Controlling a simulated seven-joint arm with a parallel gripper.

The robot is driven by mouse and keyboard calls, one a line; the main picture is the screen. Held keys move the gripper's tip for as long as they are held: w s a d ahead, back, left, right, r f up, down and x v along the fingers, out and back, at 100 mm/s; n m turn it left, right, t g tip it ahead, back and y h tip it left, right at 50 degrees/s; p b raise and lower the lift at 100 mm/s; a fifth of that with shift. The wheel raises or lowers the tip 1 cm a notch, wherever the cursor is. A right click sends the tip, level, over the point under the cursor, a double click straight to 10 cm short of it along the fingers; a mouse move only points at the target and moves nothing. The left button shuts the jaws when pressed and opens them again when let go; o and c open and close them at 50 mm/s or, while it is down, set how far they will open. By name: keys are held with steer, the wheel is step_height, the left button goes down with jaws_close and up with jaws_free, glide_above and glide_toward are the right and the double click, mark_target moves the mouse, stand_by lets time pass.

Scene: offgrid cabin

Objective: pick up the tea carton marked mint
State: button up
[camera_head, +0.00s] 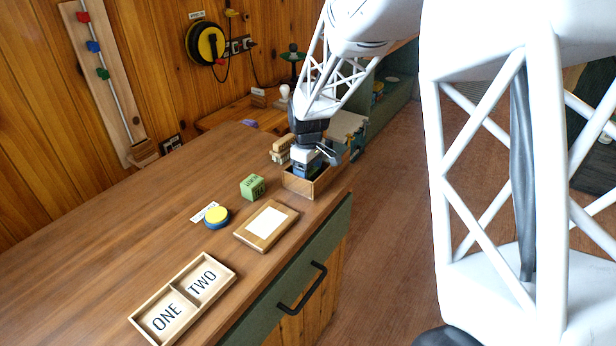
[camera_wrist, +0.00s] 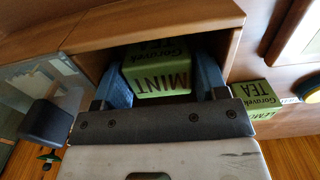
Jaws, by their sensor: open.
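The green tea carton marked MINT (camera_wrist: 158,72) sits inside an open-topped wooden box (camera_wrist: 160,18) in the wrist view. My gripper (camera_wrist: 163,82) is open, with one blue finger on each side of the carton. I cannot tell whether the fingers touch it. In the head view my gripper (camera_head: 310,160) reaches down into the wooden box (camera_head: 299,187) near the counter's edge, and the mint carton is hidden there. A second green carton, marked LEMON (camera_head: 253,187), stands outside the box; it also shows in the wrist view (camera_wrist: 257,100).
A blue and yellow round button (camera_head: 217,216), a wooden frame with a blank white panel (camera_head: 267,223) and a two-part tray marked ONE and TWO (camera_head: 203,304) lie nearer on the counter. Wooden items (camera_head: 281,148) stand just behind the box. The counter's left side is clear.

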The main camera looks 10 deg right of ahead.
stand_by(0.3)
steer(key=c, duration=0.6)
steer(key=shift+o, duration=0.2)
steer(key=shift+r, duration=5.05)
